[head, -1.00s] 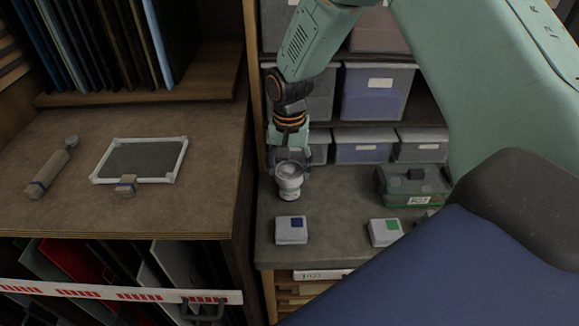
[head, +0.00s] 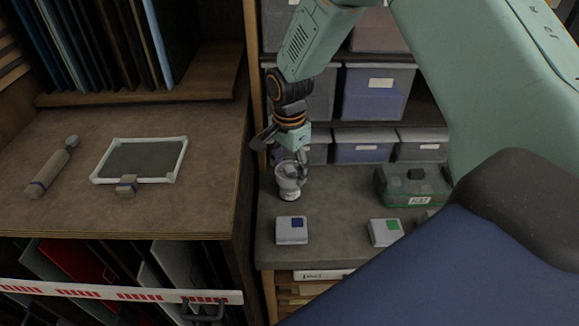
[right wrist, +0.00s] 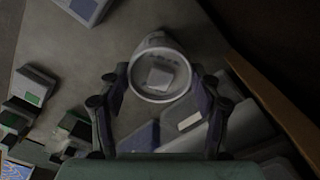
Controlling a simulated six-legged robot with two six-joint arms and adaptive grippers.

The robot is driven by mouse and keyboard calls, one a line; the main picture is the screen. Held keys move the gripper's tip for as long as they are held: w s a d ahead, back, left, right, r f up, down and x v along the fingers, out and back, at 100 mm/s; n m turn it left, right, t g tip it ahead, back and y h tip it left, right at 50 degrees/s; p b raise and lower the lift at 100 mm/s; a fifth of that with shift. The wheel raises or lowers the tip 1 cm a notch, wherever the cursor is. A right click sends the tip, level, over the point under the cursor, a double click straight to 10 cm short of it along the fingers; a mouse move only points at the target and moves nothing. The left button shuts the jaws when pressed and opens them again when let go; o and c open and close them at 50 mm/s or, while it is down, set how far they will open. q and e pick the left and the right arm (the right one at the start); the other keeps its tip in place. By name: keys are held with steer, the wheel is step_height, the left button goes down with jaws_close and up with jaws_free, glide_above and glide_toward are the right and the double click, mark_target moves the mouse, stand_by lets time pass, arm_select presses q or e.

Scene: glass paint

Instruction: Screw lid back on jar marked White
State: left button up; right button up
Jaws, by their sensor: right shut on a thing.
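A small white jar (head: 289,194) stands upright on the grey counter at the middle of the head view. A pale round lid (head: 288,171) sits at its top, wider than the jar's base. The writing on the jar is too small to read. My right gripper (head: 292,168) points down over the jar, its fingers shut on the sides of the lid. In the right wrist view the lid (right wrist: 158,78) shows as a round rim with a pale square on it, between the fingers of my right gripper (right wrist: 160,88). My left gripper is not in view.
Boxes with a blue square (head: 291,231) and a green square (head: 385,233) lie in front. A green labelled container (head: 413,186) stands right. Storage bins (head: 371,147) line the back. A wooden bench (head: 200,205) at left holds a framed panel (head: 139,160) and a handled tool (head: 51,170).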

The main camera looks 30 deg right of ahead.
steer(key=shift+m, duration=1.2)
steer(key=shift+f+m, duration=0.1)
steer(key=shift+m, duration=0.5)
steer(key=m, duration=0.3)
steer(key=shift+s, duration=0.25)
steer(key=shift+m, duration=0.5)
steer(key=shift+w+d, duration=0.1)
steer(key=m, duration=0.5)
steer(key=shift+w, duration=0.15)
steer(key=o, duration=1)
